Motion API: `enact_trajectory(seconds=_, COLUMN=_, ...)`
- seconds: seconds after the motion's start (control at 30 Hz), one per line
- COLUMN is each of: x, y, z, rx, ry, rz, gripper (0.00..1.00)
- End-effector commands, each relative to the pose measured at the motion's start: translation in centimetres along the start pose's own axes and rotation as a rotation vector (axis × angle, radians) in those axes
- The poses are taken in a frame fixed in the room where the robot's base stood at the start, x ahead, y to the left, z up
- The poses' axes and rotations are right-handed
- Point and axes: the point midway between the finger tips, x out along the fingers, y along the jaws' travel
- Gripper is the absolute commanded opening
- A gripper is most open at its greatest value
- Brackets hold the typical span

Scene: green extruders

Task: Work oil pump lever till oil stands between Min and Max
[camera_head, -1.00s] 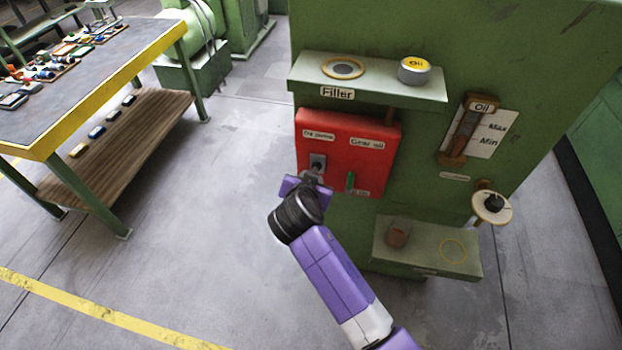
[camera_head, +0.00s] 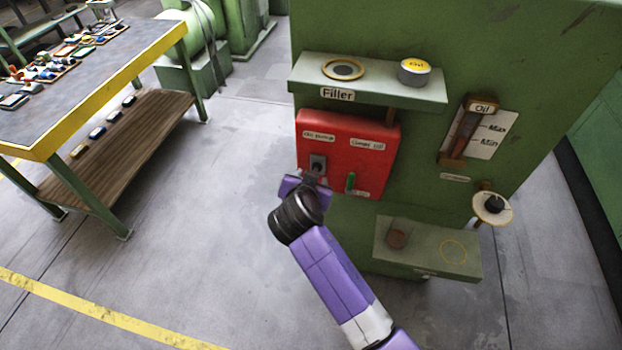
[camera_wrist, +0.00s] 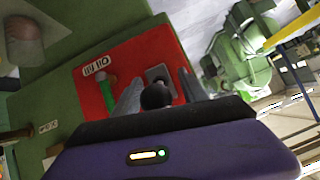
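The oil pump lever has a black knob on a grey plate (camera_head: 317,163) at the left of a red panel (camera_head: 340,130). In the wrist view the black knob (camera_wrist: 157,96) lies between the two grey fingers of my gripper (camera_wrist: 160,92). The fingers stand apart, one on each side, with no clear grip on the knob. In the head view my gripper (camera_head: 308,182) is at the lever and partly hides it. The oil gauge (camera_head: 468,131) is a brown upright tube beside a white plate with Max and Min marks. I cannot read its level.
A green lever (camera_head: 350,182) stands just right of the pump lever. The Filler shelf (camera_head: 380,88) juts out above, holding a yellow-topped can (camera_head: 414,71). A lower shelf (camera_head: 420,255) and a round dial (camera_head: 492,208) are at right. A workbench (camera_head: 85,80) stands left.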

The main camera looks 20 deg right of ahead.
Motion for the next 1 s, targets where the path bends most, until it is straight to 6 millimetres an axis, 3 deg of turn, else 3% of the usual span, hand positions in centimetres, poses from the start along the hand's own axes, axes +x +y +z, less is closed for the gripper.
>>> enact_trajectory(seconds=0.27, x=-0.5, y=0.1, z=0.1, rx=0.000, ry=-0.001, rz=0.000, gripper=0.50)
enact_trajectory(seconds=0.7, x=-6.8, y=0.0, z=0.1, rx=0.000, ry=-0.001, rz=-0.001, gripper=0.50)
enact_trajectory(seconds=1.0, x=-7.8, y=0.0, z=0.1, rx=-0.001, ry=-0.001, rz=0.001, gripper=0.50)
